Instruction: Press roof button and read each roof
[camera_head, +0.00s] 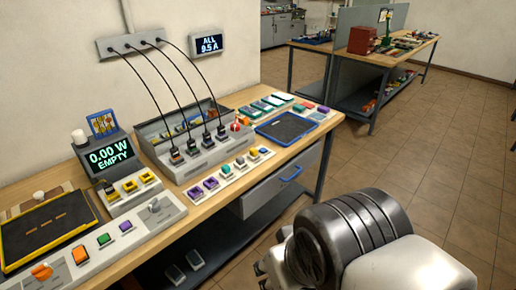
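I cannot tell which control is the roof button, and no roof is clearly recognisable. A grey front panel (146,222) on the bench carries an orange, a green and a purple button, an orange knob (42,271) and a small lever. A meter display (109,158) reads "0.00 W EMPTY". My arm fills the lower right. Part of my gripper (264,268) shows at its left end, apart from the bench; its fingers are mostly hidden, so its opening is unclear.
Several black cables run from a wall box (150,42) to plugs in a grey charging tray (200,158). A strip of coloured pieces (228,174) lies before it. A dark blue-rimmed tray (286,128) is at right. A second workbench (378,56) stands behind; floor between is clear.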

